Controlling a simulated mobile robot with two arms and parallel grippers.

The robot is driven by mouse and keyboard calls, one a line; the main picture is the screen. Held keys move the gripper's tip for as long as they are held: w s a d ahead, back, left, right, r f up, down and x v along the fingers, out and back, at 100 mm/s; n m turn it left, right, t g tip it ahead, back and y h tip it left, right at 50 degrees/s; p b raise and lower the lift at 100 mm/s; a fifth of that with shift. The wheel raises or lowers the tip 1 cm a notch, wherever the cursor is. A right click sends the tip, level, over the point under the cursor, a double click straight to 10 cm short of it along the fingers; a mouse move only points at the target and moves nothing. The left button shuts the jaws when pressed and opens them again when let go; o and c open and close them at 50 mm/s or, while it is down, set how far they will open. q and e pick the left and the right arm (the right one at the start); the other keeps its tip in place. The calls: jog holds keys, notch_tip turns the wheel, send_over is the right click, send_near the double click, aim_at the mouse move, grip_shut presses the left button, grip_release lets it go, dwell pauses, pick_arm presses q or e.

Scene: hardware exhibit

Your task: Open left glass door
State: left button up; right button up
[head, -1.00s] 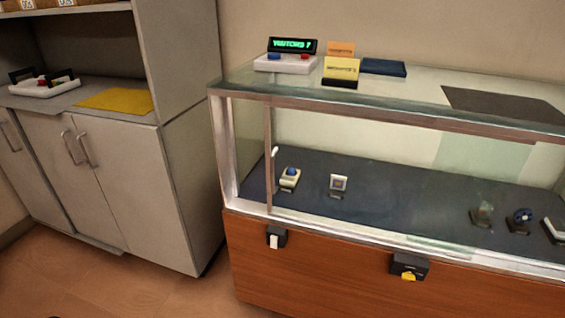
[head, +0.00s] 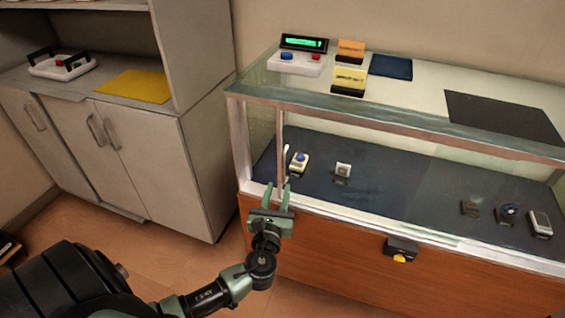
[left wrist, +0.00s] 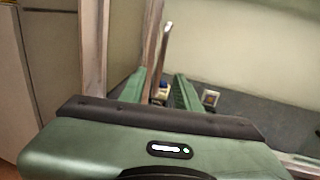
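The glass display case (head: 400,120) stands at the right, with a glass front. Near its left end is an upright metal strip (head: 280,135), which looks like a glass door's edge. A small white upright handle (head: 286,156) sits just right of it. In the left wrist view the strip (left wrist: 152,35) and white handle (left wrist: 164,45) show ahead, beyond the fingers. My left gripper (head: 278,188) is open and empty, fingers pointing toward the case front, just below the handle. Its fingers also show in the left wrist view (left wrist: 160,85). Contact with the glass cannot be told. My right gripper is out of view.
Small exhibits (head: 299,162) stand on the dark case floor. A black lock box (head: 401,249) is on the wooden base. A sign, button box (head: 295,62) and cards rest on top.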

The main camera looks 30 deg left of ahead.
aim_at(283, 170)
pick_arm(q)
jog(key=x, duration=0.7)
jog(key=shift+w+a, duration=0.2)
jog(key=shift+w, duration=0.15)
jog(key=shift+c, duration=0.3)
grip_shut()
dwell(0.8)
